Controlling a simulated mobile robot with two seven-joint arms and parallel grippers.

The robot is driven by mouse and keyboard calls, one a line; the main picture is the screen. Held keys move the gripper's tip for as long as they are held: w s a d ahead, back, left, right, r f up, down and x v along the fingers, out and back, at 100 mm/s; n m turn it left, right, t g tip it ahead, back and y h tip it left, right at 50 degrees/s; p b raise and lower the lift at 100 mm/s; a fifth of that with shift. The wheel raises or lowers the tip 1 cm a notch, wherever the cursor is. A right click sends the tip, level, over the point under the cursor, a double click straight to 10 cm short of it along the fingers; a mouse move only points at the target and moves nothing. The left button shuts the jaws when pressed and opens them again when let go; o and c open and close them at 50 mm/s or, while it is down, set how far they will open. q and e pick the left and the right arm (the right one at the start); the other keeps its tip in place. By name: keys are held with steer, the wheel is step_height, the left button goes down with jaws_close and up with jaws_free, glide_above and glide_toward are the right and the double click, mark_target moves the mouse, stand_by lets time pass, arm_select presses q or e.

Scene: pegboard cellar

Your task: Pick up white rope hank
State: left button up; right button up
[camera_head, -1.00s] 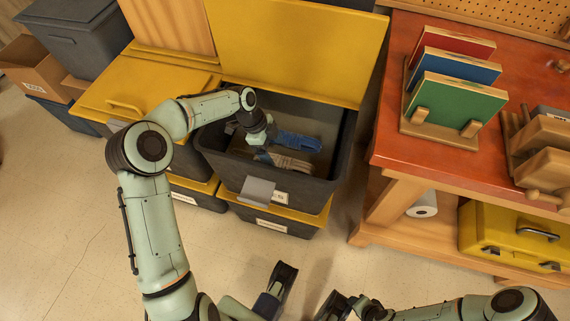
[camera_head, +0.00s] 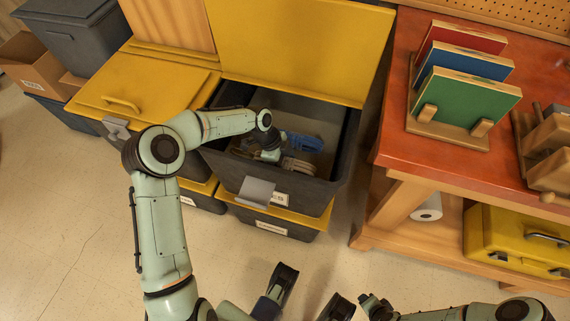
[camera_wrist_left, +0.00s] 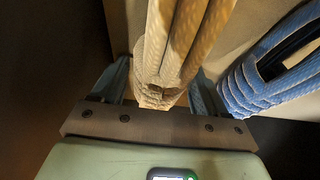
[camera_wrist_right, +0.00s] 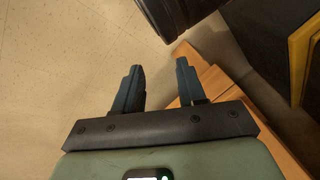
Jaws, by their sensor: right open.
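The white rope hank (camera_head: 297,166) lies in the open dark grey bin (camera_head: 233,177), partly hidden behind my left gripper in the head view. In the left wrist view the hank (camera_wrist_left: 178,45) looks cream-tan, with a wrapped end low between the fingers. My left gripper (camera_wrist_left: 160,88) is down inside the bin, with one finger on each side of the hank. Its fingers look spread, and I see no clear grip on the rope. My right gripper (camera_wrist_right: 158,82) is open and empty over the floor.
A blue rope hank (camera_head: 304,142) lies close beside the white one; it shows right of my left fingers in the left wrist view (camera_wrist_left: 270,75). The bin's raised yellow lid (camera_head: 300,50) stands behind. A red-topped workbench (camera_head: 400,150) is on the right.

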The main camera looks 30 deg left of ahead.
arm_select(q)
steer(key=c, duration=0.9)
steer(key=shift+r, duration=0.1)
